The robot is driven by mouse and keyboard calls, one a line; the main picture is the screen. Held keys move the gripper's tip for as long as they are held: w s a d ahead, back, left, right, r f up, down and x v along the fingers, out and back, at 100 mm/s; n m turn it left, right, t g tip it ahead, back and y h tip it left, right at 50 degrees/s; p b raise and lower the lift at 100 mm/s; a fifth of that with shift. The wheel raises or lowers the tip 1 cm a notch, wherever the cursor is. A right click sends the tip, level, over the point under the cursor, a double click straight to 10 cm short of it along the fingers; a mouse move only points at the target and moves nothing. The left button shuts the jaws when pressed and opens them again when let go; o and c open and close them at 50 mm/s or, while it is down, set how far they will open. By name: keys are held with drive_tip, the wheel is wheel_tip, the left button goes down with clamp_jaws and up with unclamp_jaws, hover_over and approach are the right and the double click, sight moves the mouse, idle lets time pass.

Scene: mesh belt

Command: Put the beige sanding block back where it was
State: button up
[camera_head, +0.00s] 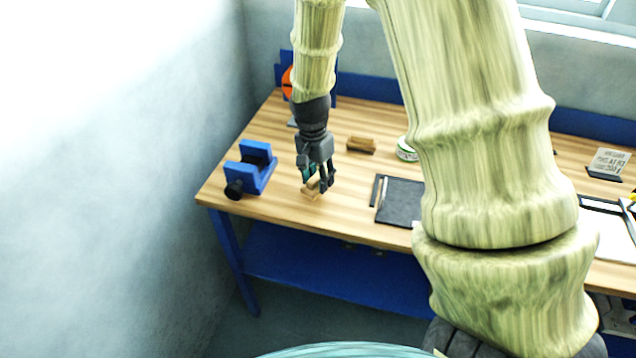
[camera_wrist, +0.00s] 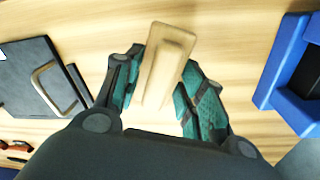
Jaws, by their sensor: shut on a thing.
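The beige sanding block (camera_wrist: 166,58) is between the teal-padded fingers of my gripper (camera_wrist: 158,92) in the wrist view. It is long and light tan, with a raised upper part on a wider base. In the head view my gripper (camera_head: 317,182) points down near the front left of the wooden bench, shut on the beige sanding block (camera_head: 309,190). The fingers partly hide the block there. It is at or close to the bench top; I cannot tell whether it touches.
A blue vise (camera_head: 252,170) stands left of my gripper. A brown wooden block (camera_head: 361,145) lies behind to the right. A dark tray-like pad (camera_head: 402,202) lies to the right, near a roll of tape (camera_head: 405,150). Bare wood surrounds the gripper.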

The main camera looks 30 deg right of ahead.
sight(315, 175)
drive_tip(key=shift+f+p, duration=0.55)
drive_tip(key=shift+f, duration=1)
drive_tip(key=shift+f, duration=0.15)
drive_tip(key=o, duration=1.1)
drive_tip(key=shift+o, duration=0.2)
drive_tip(key=shift+w+a+r+b, duration=0.15)
drive_tip(key=shift+r+b, duration=0.35)
drive_tip(key=shift+r, duration=1.55)
drive_tip(key=shift+s+a+r+b, duration=0.1)
drive_tip(key=shift+r+b, duration=0.4)
drive_tip(key=shift+r, duration=1.55)
drive_tip(key=shift+w+a+r+b, duration=0.15)
drive_tip(key=shift+r+b, duration=0.35)
drive_tip(key=shift+r, duration=1.55)
